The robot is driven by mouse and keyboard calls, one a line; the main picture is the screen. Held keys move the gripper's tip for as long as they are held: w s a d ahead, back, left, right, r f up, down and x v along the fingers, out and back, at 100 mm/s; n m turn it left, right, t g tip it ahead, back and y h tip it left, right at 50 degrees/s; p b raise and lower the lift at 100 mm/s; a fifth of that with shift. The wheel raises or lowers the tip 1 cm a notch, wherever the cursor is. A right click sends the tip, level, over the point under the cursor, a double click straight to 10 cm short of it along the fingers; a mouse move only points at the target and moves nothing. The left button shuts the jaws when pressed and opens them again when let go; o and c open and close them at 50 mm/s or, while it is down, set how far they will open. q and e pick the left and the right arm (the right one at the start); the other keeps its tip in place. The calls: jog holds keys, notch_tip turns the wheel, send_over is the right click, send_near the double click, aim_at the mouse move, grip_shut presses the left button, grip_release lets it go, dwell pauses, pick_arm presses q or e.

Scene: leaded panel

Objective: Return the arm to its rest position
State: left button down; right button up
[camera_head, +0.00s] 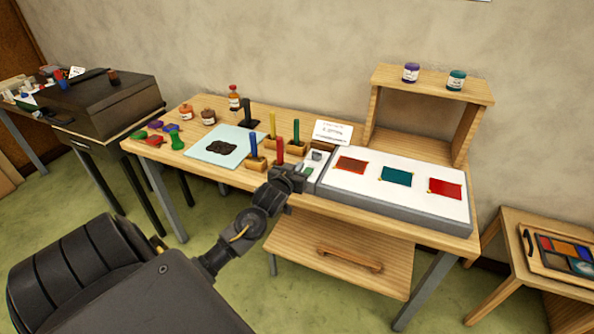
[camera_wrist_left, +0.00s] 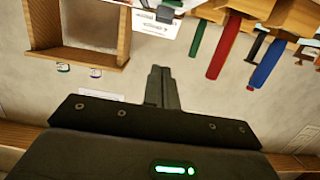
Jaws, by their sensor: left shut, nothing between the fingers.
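My left gripper (camera_head: 289,180) is at the front edge of the wooden worktable, beside the left end of the white panel board (camera_head: 400,216). In the left wrist view its fingers (camera_wrist_left: 160,80) are together with nothing between them. A red upright tool (camera_head: 279,136) and a blue one (camera_head: 253,146) stand in wooden holders just behind and left of the gripper. In the left wrist view green, red (camera_wrist_left: 222,48) and blue (camera_wrist_left: 268,62) handles appear upside down, apart from the fingers. My right gripper is not in view.
Red and teal pieces lie on the white board. A wooden shelf (camera_head: 482,90) with two jars stands behind it. A pale blue mat (camera_head: 200,151) with a dark patch, bottles and small colored blocks occupy the table's left. A stool (camera_head: 510,216) with a framed panel stands right.

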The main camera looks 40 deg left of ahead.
pick_arm(q)
jog(key=shift+s+r, duration=0.15)
jog(key=shift+s, duration=0.1)
dwell(0.4)
jog(key=s+d+f+m+g+h+b, duration=0.15)
jog(key=s+f, duration=0.35)
jog(key=f, duration=0.7)
jog(key=s+d+f+m+g, duration=0.1)
jog(key=s+d+f+g, duration=0.25)
jog(key=f, duration=0.95)
jog(key=s+d+f+m+g+h+b, duration=0.15)
jog(key=s+f, duration=0.35)
jog(key=f, duration=0.7)
jog(key=s+d+f+g+h, duration=0.15)
jog(key=s+d+f, duration=0.25)
jog(key=s+f, duration=0.5)
jog(key=s+d+f+g+y, duration=0.1)
jog(key=s+d+f+g, duration=0.25)
jog(key=s+f, duration=0.6)
jog(key=s+d+f+m+g+h, duration=0.1)
jog(key=s+d+f, duration=0.1)
jog(key=s, duration=0.8)
jog(key=s+d+f+m+g, duration=0.1)
jog(key=s+d, duration=0.3)
jog(key=s, duration=0.5)
jog(key=shift+s+d+f+h+b, duration=0.35)
jog(key=shift+s+f+b, duration=0.05)
jog(key=shift+f, duration=0.25)
jog(key=shift+g, duration=0.25)
